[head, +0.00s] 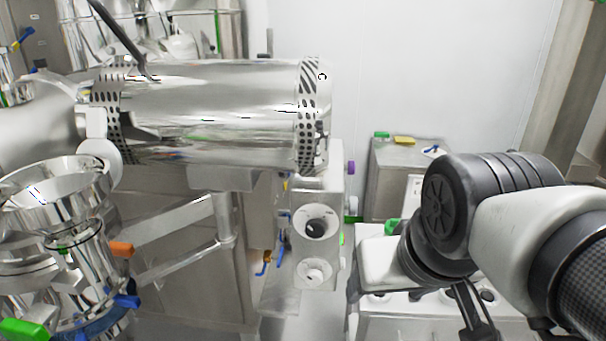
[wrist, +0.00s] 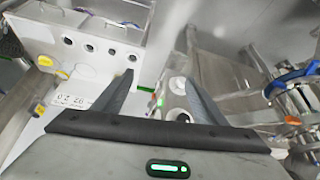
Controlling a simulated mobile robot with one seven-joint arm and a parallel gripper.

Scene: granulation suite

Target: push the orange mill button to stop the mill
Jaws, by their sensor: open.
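An orange block-shaped part (head: 122,249) sticks out from the side of the shiny funnel-topped machine (head: 62,262) at the left in the head view. An orange part also shows at the right edge of the wrist view (wrist: 291,120), near blue parts. I cannot tell for certain that either is the mill button. My gripper (wrist: 159,80) is open and empty, its two dark fingers spread apart in the wrist view. It points away from the orange part, toward a pale box with round ports, and is apart from the orange part.
A large shiny perforated cylinder (head: 225,112) spans the upper left. A pale box with two round ports (head: 330,190) stands below its right end. A grey cabinet (head: 395,180) stands behind my arm. Steel pipes and frame (head: 175,235) lie between the box and the funnel machine.

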